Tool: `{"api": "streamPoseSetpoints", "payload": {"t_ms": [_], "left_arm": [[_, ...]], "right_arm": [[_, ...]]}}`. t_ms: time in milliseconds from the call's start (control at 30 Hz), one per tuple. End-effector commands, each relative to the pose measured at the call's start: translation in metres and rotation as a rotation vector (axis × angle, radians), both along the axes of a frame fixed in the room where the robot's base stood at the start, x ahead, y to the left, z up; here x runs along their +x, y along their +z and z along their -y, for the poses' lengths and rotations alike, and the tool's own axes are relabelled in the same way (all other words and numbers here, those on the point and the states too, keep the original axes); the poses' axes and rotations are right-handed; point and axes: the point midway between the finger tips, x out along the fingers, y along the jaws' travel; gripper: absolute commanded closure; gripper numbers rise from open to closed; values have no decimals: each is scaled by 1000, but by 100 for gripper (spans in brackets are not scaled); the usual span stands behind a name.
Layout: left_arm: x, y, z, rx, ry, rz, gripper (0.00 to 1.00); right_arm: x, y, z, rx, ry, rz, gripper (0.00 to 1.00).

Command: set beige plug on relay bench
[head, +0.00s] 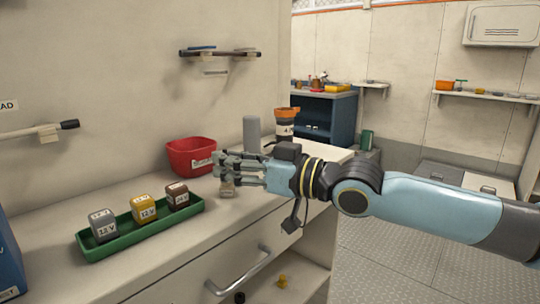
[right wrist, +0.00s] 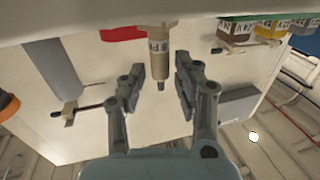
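The beige plug (right wrist: 159,54) stands upright on the pale counter (head: 150,262) in the right wrist view, where it appears upside down. In the head view the plug (head: 227,189) shows small below my right gripper's fingers. My right gripper (head: 222,165) is open, and it also shows in the right wrist view (right wrist: 161,80). Its two fingers lie on either side of the plug's line, with a gap between them; I see no clear contact. My left gripper is not in view. I cannot tell from any label which surface is the relay bench.
A green tray (head: 92,250) holds grey, yellow and brown labelled blocks. A red bin (head: 192,156) and a grey cylinder (head: 251,134) stand behind the gripper. A blue cabinet (head: 322,117) stands at the back. Open floor (head: 385,270) lies right of the counter.

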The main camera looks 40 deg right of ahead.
Motion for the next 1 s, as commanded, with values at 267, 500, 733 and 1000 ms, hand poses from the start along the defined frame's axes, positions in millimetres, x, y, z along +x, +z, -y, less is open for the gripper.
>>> {"api": "streamPoseSetpoints", "payload": {"t_ms": [267, 500, 733, 1000], "left_arm": [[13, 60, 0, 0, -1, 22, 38], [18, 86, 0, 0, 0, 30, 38], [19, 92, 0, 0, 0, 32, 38], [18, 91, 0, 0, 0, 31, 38]], "right_arm": [[-45, 9, 15, -2, 2, -3, 69], [-80, 5, 26, 0, 3, -3, 69], [-91, -19, 43, -21, -34, -35, 69], [-142, -227, 128, -184, -311, -442, 69]]}}
